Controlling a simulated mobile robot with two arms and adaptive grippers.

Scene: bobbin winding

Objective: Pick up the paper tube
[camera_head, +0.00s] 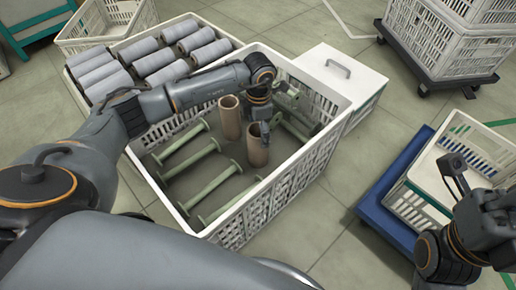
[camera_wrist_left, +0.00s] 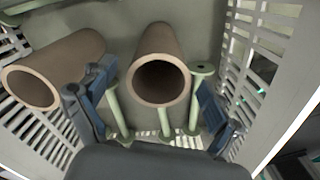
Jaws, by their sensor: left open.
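Two brown hollow paper tubes stand in the white slatted crate (camera_head: 215,232). The nearer paper tube (camera_head: 256,153) is just below my left gripper (camera_head: 264,128), and the other paper tube (camera_head: 230,118) is beside it to the left. In the left wrist view, my left gripper (camera_wrist_left: 150,108) is open, with one blue finger on each side of a paper tube (camera_wrist_left: 160,52), its open end facing the camera. The other tube (camera_wrist_left: 58,66) lies outside the left finger. I cannot tell whether the fingers touch either tube. My right gripper (camera_head: 468,190) is at the right, away from the crate.
Several green bobbins (camera_head: 182,148) lie in the crate around the tubes. A crate of grey wound bobbins (camera_head: 160,60) stands behind left, and a white box (camera_head: 345,75) behind right. A white crate on a blue base (camera_head: 385,200) is at the right. The crate walls enclose my left gripper.

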